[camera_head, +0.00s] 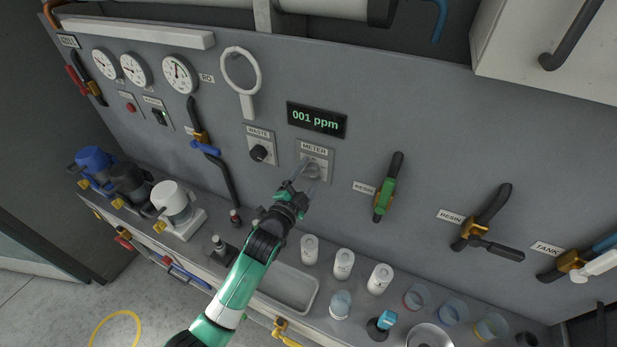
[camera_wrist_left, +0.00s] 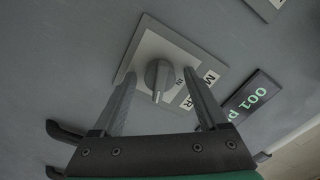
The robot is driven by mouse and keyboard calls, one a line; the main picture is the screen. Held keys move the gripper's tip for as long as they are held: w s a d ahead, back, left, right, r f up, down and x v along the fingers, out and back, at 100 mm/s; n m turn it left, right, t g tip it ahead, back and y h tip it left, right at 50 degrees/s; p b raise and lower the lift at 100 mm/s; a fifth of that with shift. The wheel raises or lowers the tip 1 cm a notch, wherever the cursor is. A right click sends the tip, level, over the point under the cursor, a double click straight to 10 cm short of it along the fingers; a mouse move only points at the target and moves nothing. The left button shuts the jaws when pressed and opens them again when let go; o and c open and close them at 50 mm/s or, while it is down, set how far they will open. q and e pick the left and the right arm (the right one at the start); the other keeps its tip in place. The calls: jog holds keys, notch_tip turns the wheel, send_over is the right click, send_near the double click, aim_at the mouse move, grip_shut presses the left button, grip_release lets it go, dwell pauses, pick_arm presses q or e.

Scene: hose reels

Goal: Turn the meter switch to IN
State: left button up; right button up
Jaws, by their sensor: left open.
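The meter switch plate (camera_head: 316,160) is on the grey wall panel, labelled METER, just below the dark display reading 001 ppm (camera_head: 316,119). In the left wrist view the switch knob (camera_wrist_left: 158,78) is a round grey dial with a raised grip. The letters IN show beside it on the plate (camera_wrist_left: 150,48). My left gripper (camera_head: 311,172) is at the plate in the head view. In the left wrist view its two fingers (camera_wrist_left: 160,92) are open, one on either side of the knob, with visible gaps. Whether the fingertips touch the plate cannot be told. My right gripper is not visible.
The WASTE knob (camera_head: 259,153) is left of the meter plate. A green-handled valve (camera_head: 384,200) is to its right. White bottles (camera_head: 343,264) and a tray (camera_head: 287,286) stand on the counter below.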

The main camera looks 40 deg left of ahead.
pick_arm(q)
grip_shut()
dwell(0.4)
jog(key=shift+n, duration=0.4)
jog(key=n+b, duration=0.1)
jog(key=n, duration=0.1)
jog(key=shift+n, duration=0.4)
jog(key=n+b, duration=0.1)
jog(key=n, duration=0.2)
jog(key=shift+n, duration=0.4)
jog(key=n+b, duration=0.1)
jog(key=n, duration=0.2)
jog(key=shift+n+b, duration=0.55)
jog(key=shift+n, duration=1.15)
